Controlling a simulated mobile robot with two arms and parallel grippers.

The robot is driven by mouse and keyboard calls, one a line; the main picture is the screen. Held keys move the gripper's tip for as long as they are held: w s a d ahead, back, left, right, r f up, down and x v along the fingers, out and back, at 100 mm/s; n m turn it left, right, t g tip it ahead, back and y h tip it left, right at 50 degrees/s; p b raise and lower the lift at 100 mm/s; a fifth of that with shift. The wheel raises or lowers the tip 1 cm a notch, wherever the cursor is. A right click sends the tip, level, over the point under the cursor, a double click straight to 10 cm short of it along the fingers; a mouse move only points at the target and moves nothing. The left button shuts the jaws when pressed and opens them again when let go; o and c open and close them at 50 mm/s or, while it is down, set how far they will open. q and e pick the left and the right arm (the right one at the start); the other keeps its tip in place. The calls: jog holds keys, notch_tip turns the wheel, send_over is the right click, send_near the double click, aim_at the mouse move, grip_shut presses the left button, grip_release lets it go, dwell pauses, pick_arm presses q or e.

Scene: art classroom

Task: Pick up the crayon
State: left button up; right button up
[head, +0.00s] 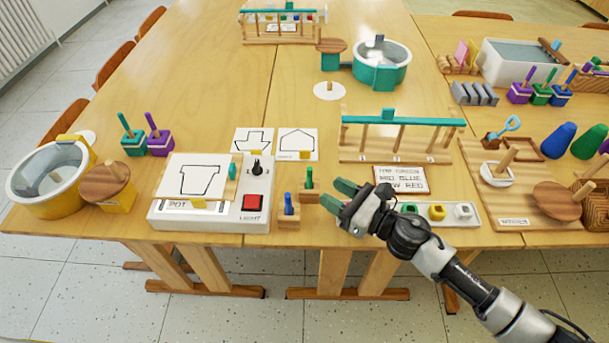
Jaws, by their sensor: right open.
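No crayon can be told for certain. Crayon-like upright sticks stand near the front edge: a blue stick (289,204) in a small wooden block and a green stick (309,178) in another block just behind it. My right gripper (338,196) reaches in from the lower right. Its green-tipped fingers are open and empty, just right of these two blocks, and appear apart from them. Farther left, a teal stick (125,122) and a purple stick (152,122) stand in coloured blocks. My left gripper is not in view.
A white light box (168,219) with a pot drawing is left of the blocks. A white tray (465,222) with coloured pieces lies partly behind my right arm. A wooden rack (350,153) stands behind the gripper. The table's left middle (200,80) is clear.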

aim_at(309, 175)
jog(key=shift+w+a, duration=0.45)
jog(key=shift+a, duration=0.1)
jog(key=shift+w+a, duration=0.2)
jog(key=shift+a, duration=0.1)
jog(key=shift+w+a, duration=0.25)
jog(key=shift+a, duration=0.05)
jog(key=p+x, duration=0.1)
jog(key=x, duration=0.3)
jog(key=shift+w+a, duration=0.15)
jog(key=shift+w, duration=0.3)
jog(key=shift+c, duration=0.5)
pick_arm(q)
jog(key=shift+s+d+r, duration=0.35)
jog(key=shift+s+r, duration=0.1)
pick_arm(e)
grip_shut()
